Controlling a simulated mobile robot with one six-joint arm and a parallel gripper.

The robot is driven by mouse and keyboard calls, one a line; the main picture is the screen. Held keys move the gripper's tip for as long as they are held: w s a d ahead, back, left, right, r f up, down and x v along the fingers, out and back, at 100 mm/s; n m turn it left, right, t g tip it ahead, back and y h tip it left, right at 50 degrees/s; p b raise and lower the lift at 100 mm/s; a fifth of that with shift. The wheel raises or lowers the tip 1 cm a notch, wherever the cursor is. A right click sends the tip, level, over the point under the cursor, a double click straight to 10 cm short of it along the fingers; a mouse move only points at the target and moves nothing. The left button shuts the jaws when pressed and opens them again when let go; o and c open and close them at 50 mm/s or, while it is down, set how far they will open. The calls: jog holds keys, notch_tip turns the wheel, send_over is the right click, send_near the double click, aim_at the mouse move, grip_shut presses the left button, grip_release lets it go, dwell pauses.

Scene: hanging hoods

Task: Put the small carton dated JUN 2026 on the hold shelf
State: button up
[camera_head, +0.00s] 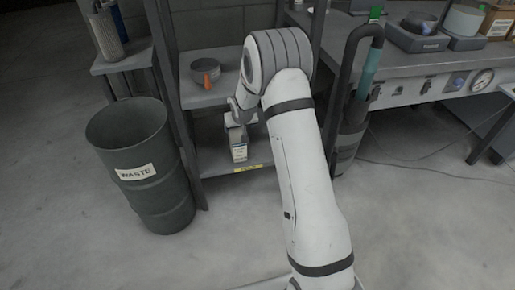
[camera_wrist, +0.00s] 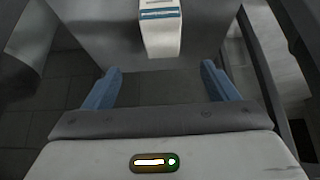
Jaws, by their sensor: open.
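A small white carton (camera_head: 238,150) with a blue band stands upright on the lower shelf (camera_head: 212,162), near its front edge, by a yellow label (camera_head: 248,169) that appears to read HOLD. Its printed date is too small to read. In the wrist view the carton (camera_wrist: 161,30) is just beyond the gap between my blue fingers, touching neither. My gripper (camera_wrist: 160,70) is open and empty. In the head view my wrist is just above and behind the carton, and my fingers are mostly hidden.
A grey WASTE drum (camera_head: 140,160) stands left of the shelf unit. The shelf above holds a dark bowl (camera_head: 202,74) and a small orange object (camera_head: 207,82). A dark post and a hose (camera_head: 345,80) stand at right, beside a workbench (camera_head: 420,75). The floor in front is clear.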

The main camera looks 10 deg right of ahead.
jog(key=s+d+r+g, duration=0.1)
jog(key=s+r, duration=0.7)
jog(key=s, duration=0.2)
jog(key=s+d+r+g, duration=0.2)
jog(key=s+r, duration=0.6)
jog(key=s, duration=0.3)
jog(key=s+r+g, duration=0.2)
jog(key=s+r, duration=0.1)
jog(key=s, duration=1.7)
jog(key=shift+s+a, duration=0.3)
jog(key=shift+a, duration=0.05)
